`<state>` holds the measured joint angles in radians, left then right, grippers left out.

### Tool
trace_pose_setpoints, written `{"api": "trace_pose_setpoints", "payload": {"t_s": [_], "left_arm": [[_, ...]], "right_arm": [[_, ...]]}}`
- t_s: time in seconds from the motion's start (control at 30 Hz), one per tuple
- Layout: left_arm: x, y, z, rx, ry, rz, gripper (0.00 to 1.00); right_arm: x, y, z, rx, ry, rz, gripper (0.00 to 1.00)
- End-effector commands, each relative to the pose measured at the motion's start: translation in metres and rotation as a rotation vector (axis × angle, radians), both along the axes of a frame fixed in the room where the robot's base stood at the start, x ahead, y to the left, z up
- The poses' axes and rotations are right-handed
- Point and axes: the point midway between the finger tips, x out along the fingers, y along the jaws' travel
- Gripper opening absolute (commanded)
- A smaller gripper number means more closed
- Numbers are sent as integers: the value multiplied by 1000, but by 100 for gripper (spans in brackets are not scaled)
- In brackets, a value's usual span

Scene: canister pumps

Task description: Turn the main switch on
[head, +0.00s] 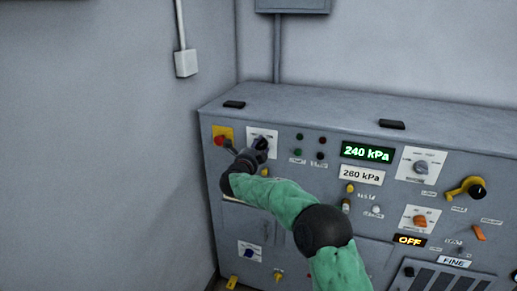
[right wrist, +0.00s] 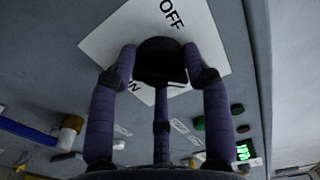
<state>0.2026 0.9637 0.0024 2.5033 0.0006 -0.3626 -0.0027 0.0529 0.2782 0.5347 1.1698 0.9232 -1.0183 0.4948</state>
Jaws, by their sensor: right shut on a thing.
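The main switch is a dark rotary knob (head: 262,142) on a white plate (head: 270,133) at the upper left of the grey console. In the right wrist view the black knob (right wrist: 161,58) sits on the white plate (right wrist: 205,38), marked OFF near the top and ON at the lower left. My right gripper (head: 254,149) reaches in from the lower right. Its purple fingers (right wrist: 161,72) are closed around the knob from both sides. The knob's pointer direction is hidden by the fingers. My left gripper is not in view.
A red button on a yellow plate (head: 228,138) is close left of the switch. Green and dark red lamps (head: 299,150), a green 240 kPa display (head: 367,153) and an OFF display (head: 410,240) lie to the right. Two dark blocks lie on the console top (head: 310,103).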

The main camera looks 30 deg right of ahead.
Motion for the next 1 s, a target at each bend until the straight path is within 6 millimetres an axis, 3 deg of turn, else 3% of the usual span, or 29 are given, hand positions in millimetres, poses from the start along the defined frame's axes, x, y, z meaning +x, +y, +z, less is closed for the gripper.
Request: {"api": "trace_pose_setpoints", "payload": {"t_s": [0.17, 0.2, 0.27, 0.67, 1.0], "left_arm": [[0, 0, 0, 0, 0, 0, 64], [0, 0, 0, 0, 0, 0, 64], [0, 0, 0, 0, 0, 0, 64], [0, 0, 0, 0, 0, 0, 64], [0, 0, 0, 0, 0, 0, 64]], "right_arm": [[0, -1, 2, 0, -4, -1, 16], [0, -1, 2, 0, -4, -1, 60], [0, -1, 1, 0, -3, -1, 72], [-2, 3, 1, 0, 0, 0, 72], [-38, 45, 1, -1, -1, 3, 72]]}}
